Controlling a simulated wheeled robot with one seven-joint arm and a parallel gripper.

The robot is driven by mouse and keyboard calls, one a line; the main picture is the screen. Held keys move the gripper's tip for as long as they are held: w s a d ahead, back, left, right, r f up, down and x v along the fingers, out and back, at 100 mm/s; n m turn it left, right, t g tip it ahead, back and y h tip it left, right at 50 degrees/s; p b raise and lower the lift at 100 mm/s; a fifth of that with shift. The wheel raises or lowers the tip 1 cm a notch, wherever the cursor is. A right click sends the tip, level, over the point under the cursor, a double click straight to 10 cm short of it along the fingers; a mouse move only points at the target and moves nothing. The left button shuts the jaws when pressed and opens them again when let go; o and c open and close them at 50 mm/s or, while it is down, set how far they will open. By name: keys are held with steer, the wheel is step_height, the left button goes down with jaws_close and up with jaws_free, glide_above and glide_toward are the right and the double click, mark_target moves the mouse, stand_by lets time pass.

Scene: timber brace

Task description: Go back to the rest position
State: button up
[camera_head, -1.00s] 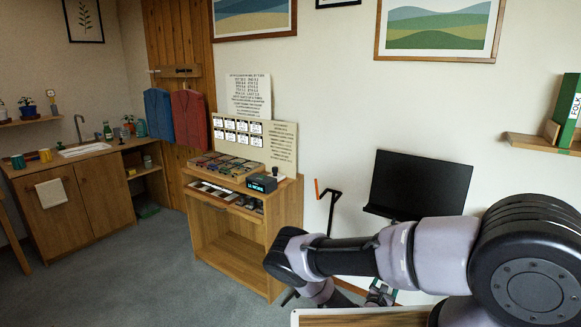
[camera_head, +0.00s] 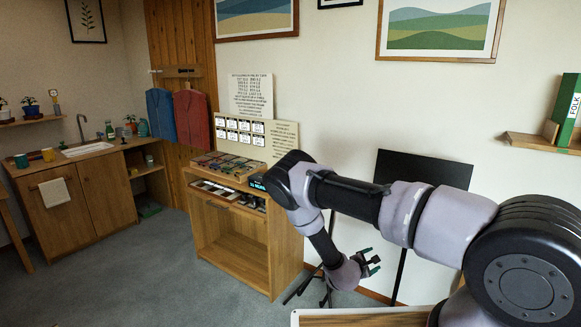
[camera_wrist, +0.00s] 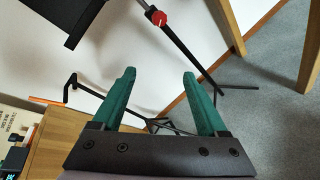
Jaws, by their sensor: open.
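My gripper (camera_head: 372,264) is at the end of my arm, low in front of the white wall and to the right of the wooden cabinet. In the wrist view its two green fingers (camera_wrist: 160,88) stand wide apart, with nothing between them. The gripper is open and empty, clear of any surface. My arm hides part of the black music stand.
A wooden cabinet (camera_head: 240,255) with a drawer and card display stands left of my arm. A black music stand (camera_wrist: 180,50) is behind the gripper. A wooden top edge (camera_head: 360,318) lies at the bottom. Grey carpet (camera_head: 140,275) is free at left.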

steer(key=w+a+r+m+g+y, duration=0.1)
steer(key=a+r+m+y, duration=0.25)
steer(key=r, duration=0.65)
steer(key=w+a+r+m+g+y, duration=0.1)
steer(key=w+a+r+m+y, duration=0.3)
steer(key=r, duration=0.6)
steer(key=s+a+r+m+g+y, duration=0.1)
steer(key=a+r+m, duration=0.1)
steer(key=r+m, duration=0.6)
steer(key=s+r+y, duration=0.1)
steer(key=s+r, duration=0.2)
steer(key=r, duration=0.4)
steer(key=s+r+m+y, duration=0.1)
steer(key=s+r, duration=0.2)
steer(key=r, duration=0.3)
steer(key=s+r+y, duration=0.1)
steer(key=s+r, duration=0.2)
steer(key=r, duration=0.4)
steer(key=s+d+r+m, duration=0.1)
steer(key=s+r, duration=0.3)
steer(key=s, duration=0.4)
steer(key=s+d+r+m, duration=0.1)
steer(key=s+r, duration=0.3)
steer(key=s, duration=0.5)
steer(key=s+d+r+m, duration=0.2)
steer(key=s+r+m, duration=0.1)
steer(key=s, duration=0.6)
steer(key=shift+r, duration=0.55)
